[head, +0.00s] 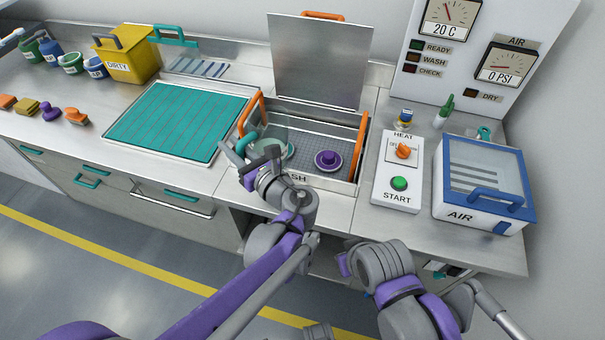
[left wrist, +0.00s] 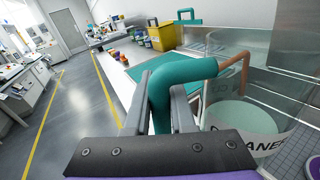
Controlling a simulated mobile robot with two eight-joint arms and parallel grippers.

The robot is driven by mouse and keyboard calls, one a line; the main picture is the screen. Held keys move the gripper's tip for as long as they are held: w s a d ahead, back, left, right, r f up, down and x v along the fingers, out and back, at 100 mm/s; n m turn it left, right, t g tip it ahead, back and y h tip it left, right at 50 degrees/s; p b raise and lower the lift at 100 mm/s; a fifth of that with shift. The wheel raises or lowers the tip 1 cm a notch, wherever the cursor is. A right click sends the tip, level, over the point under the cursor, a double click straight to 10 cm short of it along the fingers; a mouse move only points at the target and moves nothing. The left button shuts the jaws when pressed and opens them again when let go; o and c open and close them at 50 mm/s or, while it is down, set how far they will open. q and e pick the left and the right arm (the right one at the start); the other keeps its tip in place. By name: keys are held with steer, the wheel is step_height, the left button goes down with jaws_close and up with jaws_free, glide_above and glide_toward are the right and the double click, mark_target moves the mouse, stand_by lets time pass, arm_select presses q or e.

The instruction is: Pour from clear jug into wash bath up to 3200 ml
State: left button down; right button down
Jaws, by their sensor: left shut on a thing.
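My left gripper (head: 254,158) is shut on the teal handle (left wrist: 180,80) of the clear jug (head: 270,133). The jug is see-through and holds pale green liquid (left wrist: 246,116). Part of its dark lettering, "ANER", shows in the left wrist view. The jug is over the left part of the wash bath (head: 358,150), a steel basin with orange handles and a raised lid. I see no stream of liquid. The bath's fill level and any volume marks are not readable.
A purple round part (head: 327,160) sits in the bath. A teal mat (head: 180,120) lies left of it. To the right are the heat and start panel (head: 397,170) and blue-framed air box (head: 484,185). A yellow "DIRTY" bin (head: 127,60) stands at the back left.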

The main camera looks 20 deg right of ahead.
arm_select(q)
steer(key=shift+w, duration=0.1)
steer(key=shift+r, duration=0.15)
step_height(320, 180, up, 6)
steer(key=p, duration=0.4)
stand_by(0.3)
